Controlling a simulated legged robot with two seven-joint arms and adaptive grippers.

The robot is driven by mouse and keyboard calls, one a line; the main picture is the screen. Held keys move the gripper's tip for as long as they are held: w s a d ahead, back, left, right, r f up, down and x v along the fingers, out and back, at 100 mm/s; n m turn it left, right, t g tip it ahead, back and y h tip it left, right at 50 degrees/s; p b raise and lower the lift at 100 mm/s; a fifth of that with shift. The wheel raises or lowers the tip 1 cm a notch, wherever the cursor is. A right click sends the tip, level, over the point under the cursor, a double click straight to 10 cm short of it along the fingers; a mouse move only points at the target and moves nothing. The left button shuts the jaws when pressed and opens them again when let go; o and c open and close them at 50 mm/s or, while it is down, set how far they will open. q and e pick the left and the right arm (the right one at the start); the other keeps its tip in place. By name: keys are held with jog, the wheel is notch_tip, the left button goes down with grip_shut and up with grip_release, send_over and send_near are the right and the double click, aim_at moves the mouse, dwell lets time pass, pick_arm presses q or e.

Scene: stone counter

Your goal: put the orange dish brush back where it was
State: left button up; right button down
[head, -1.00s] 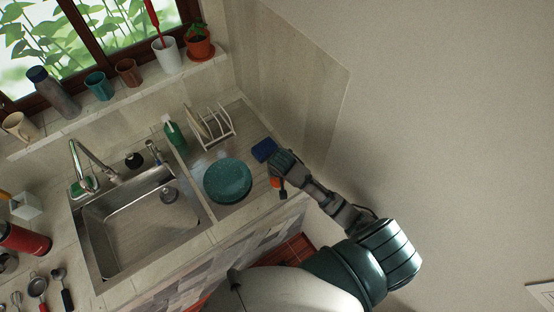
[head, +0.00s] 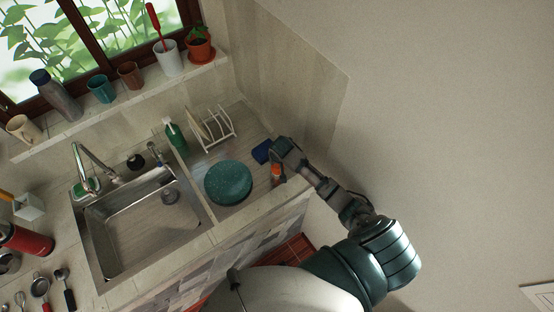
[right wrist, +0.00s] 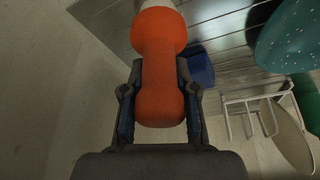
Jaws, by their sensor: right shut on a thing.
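The orange dish brush (head: 276,170) is in my right gripper (head: 279,157), over the right end of the drainboard by the counter's front edge. In the right wrist view its orange handle (right wrist: 158,65) lies between the two fingers of the gripper (right wrist: 158,95), which are shut on it. A pale part of the brush shows past the handle at the top edge; the rest of its far end is out of view. I cannot tell whether the brush touches the counter. My left gripper is not in view.
A blue sponge (head: 262,151) lies just left of the gripper, also seen in the right wrist view (right wrist: 200,68). A teal speckled plate (head: 228,183) is to the left, with a white dish rack (head: 217,134) and green bottle (head: 176,137) behind. The sink (head: 140,220) is further left.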

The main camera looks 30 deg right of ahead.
jog(key=c, duration=0.9)
grip_release()
jog(key=shift+r, duration=0.25)
jog(key=v, duration=0.2)
jog(key=shift+s+a+r+b, duration=0.15)
jog(key=shift+r+b, duration=0.1)
jog(key=shift+b, duration=0.15)
jog(key=s+a, duration=0.1)
jog(key=s, duration=0.2)
jog(key=s+a+b, duration=0.1)
jog(key=s, duration=0.3)
jog(key=s+a, duration=0.1)
jog(key=s, duration=0.3)
jog(key=shift+s+a, duration=0.25)
jog(key=shift+a, duration=0.1)
